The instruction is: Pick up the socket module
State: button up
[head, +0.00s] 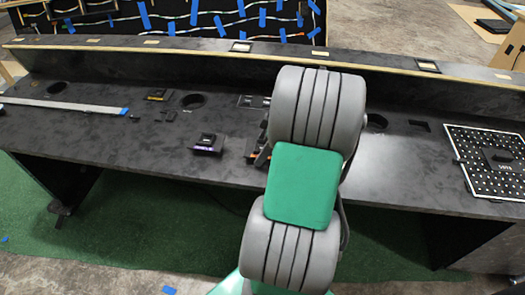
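A small black module (208,144) with a raised block on top and a purple strip on its front edge sits on the dark console desk (110,165), left of my arm. I cannot tell for sure whether it is the socket module. A dark part with orange marks (255,152) shows beside my arm's left edge. It may be part of my gripper or a thing on the desk. My large grey and green arm hides the area behind it, so my gripper's fingers cannot be made out.
A flat black plate (250,101) and a small yellow-marked part (157,95) lie farther back. A long grey strip (65,106) lies at the left. A perforated board (490,160) with a black block is at the right. The desk has round holes (193,101) and a raised back ledge.

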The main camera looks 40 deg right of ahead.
jog(key=c, duration=1.3)
jog(key=shift+r, duration=0.15)
jog(key=shift+c, duration=0.2)
